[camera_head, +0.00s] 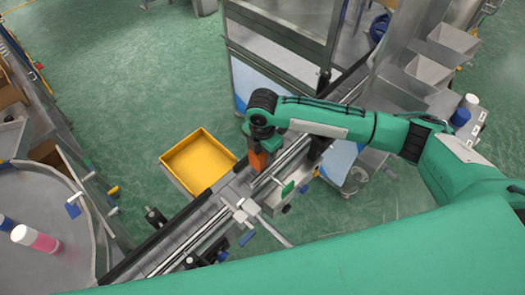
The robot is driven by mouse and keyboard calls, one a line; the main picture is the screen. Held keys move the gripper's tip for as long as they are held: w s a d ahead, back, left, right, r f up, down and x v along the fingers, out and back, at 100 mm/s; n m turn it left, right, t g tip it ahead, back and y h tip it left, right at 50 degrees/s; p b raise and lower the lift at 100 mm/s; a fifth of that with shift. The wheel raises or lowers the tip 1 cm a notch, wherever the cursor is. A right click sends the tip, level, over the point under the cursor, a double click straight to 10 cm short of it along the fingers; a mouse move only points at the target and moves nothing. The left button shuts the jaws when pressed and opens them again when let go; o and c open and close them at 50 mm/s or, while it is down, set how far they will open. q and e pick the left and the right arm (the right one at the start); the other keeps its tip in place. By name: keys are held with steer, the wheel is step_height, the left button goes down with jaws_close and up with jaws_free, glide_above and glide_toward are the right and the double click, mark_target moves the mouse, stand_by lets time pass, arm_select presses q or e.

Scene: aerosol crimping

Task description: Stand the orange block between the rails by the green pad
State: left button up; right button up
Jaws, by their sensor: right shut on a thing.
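The orange block (257,160) is under my right gripper (257,148), which is shut on it from above. The block is upright over the conveyor rails (215,219); I cannot tell whether its bottom touches the track. The green pad (288,188) is beside the rails, to the right of and below the block in the picture. My left gripper is not in the picture.
A yellow tray (198,162) is left of the rails. A metal machine frame (283,40) stands behind my right arm. Grey bins (428,70) are at the right. A round metal table (75,265) with a pink and white can (35,239) is at the left.

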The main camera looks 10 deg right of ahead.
steer(key=o, duration=1.2)
step_height(320, 180, up, 13)
steer(key=b, duration=0.4)
steer(key=shift+f, duration=0.1)
steer(key=shift+r+b, duration=0.3)
steer(key=shift+r, duration=0.25)
